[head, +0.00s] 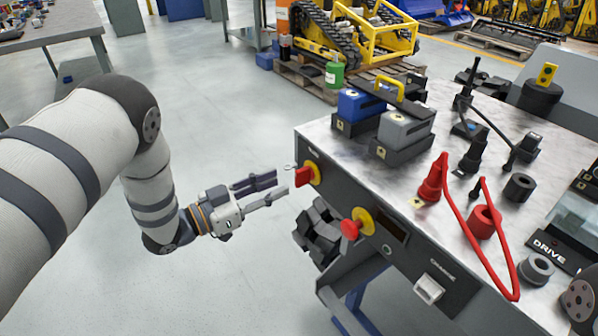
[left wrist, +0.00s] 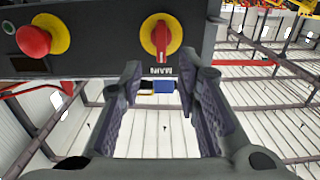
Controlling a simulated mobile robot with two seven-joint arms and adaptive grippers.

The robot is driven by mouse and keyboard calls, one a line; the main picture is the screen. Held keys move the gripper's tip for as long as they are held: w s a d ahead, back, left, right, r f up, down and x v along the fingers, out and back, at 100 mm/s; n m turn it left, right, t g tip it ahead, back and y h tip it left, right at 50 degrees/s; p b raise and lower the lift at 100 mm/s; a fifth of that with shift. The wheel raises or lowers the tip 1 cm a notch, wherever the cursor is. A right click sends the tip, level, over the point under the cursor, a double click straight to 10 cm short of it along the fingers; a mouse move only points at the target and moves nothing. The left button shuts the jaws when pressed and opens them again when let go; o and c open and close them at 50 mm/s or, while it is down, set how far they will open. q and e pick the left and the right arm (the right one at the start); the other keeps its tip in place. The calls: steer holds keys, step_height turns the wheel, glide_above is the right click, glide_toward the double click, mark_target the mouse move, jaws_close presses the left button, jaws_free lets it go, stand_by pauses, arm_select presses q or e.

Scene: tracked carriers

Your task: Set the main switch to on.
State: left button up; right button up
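The main switch (head: 306,175) is a red handle on a yellow disc, on the front panel of the workbench at its left end. In the left wrist view, the switch (left wrist: 161,37) has its handle upright in the picture, above an upside-down MAIN label (left wrist: 159,71). My left gripper (head: 280,186) is open and empty, just in front of the switch and apart from it. In the left wrist view, its two fingers (left wrist: 170,80) stand to either side below the switch. My right gripper is not in view.
A red mushroom button (head: 351,229) on a yellow disc sits right of the switch. A white CHARGE rocker (head: 429,288) is further right. Dark grey blocky shapes (head: 318,232) are below the panel's left end. Blue (head: 360,105) and grey (head: 403,130) battery packs stand on the bench top (head: 330,137).

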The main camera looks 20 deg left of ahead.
mark_target(296, 176)
arm_select(q)
steer(key=x, duration=0.7)
steer(key=shift+w, duration=0.1)
steer(key=shift+c, duration=0.6)
jaws_close()
